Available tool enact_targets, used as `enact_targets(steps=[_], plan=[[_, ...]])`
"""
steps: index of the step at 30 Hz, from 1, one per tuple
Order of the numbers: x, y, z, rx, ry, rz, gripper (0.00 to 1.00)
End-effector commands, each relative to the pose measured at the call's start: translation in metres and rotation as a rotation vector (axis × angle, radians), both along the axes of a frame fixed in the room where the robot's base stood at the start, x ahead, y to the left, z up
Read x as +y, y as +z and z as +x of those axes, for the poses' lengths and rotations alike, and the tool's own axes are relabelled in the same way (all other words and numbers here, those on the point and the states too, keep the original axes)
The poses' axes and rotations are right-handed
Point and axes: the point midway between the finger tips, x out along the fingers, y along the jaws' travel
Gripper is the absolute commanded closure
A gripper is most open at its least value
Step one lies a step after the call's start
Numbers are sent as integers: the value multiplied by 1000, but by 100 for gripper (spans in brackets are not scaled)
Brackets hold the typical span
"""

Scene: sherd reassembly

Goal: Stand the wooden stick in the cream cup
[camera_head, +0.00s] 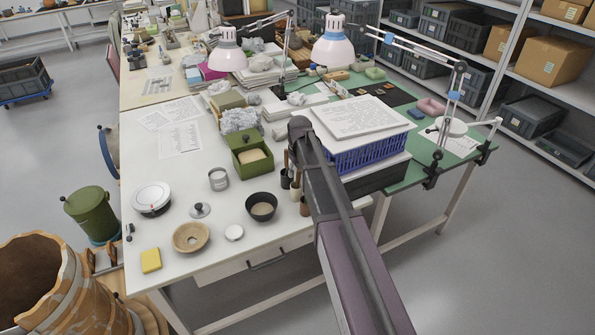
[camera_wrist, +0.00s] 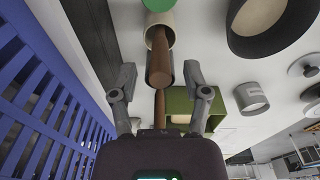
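The wooden stick (camera_wrist: 160,68) is brown, with a thick part and a thinner shaft. In the wrist view it runs between the fingers of my gripper (camera_wrist: 160,74), which are spread wide with a gap on both sides of it. The stick overlaps a dark-rimmed cup (camera_wrist: 176,64); whether it stands in that cup I cannot tell. A pale cream cup (camera_wrist: 160,19) with a green part above it is just beyond, at the top edge. In the head view my arm partly hides this area; small cups (camera_head: 285,181) stand left of it.
A blue basket (camera_head: 368,156) with papers stands close by, filling the wrist view's left side. A black bowl (camera_head: 262,207), green box (camera_head: 251,157) and grey tin (camera_head: 218,179) stand nearby on the white table (camera_head: 185,279). The table's front left has clear patches.

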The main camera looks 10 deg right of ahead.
Motion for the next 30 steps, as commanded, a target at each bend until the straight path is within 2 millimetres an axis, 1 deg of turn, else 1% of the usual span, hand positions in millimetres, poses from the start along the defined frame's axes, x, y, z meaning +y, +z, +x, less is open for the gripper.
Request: enact_targets(steps=[8,14,20,30], plan=[[0,0,0,0,0,0,38],[0,5,0,0,0,0,38],[0,17,0,0,0,0,38],[0,45,0,0,0,0,38]])
